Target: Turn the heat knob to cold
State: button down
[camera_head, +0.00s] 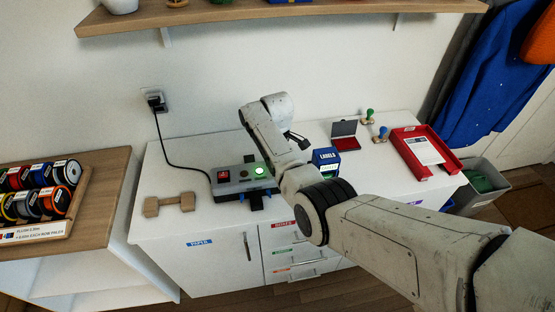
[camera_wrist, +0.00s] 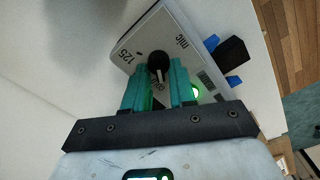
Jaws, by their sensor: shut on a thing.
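The heat knob (camera_wrist: 158,63) is a small black dial with a white pointer mark on the light top panel of a laminator-like machine (camera_wrist: 205,56). The pointer faces down the wrist picture, toward partly covered lettering. Labels "125" and "mic" show around the knob. My gripper (camera_wrist: 160,67) has its teal fingers on either side of the knob and is shut on it.
A wooden dumbbell-shaped block (camera_head: 170,204) lies left of the machine. A blue labels box (camera_head: 327,160), an open ink pad (camera_head: 345,142), stamps and a red tray (camera_head: 415,165) stand to the right. A black cord runs to the wall socket (camera_head: 154,99).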

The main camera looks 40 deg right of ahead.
jog(key=shift+w+r, duration=0.1)
dwell(0.3)
jog(key=c, duration=0.9)
grip_release()
jog(key=shift+c, duration=0.2)
notch_tip(320, 180, up, 11)
jog(key=b, duration=0.1)
jog(key=shift+f, duration=0.25)
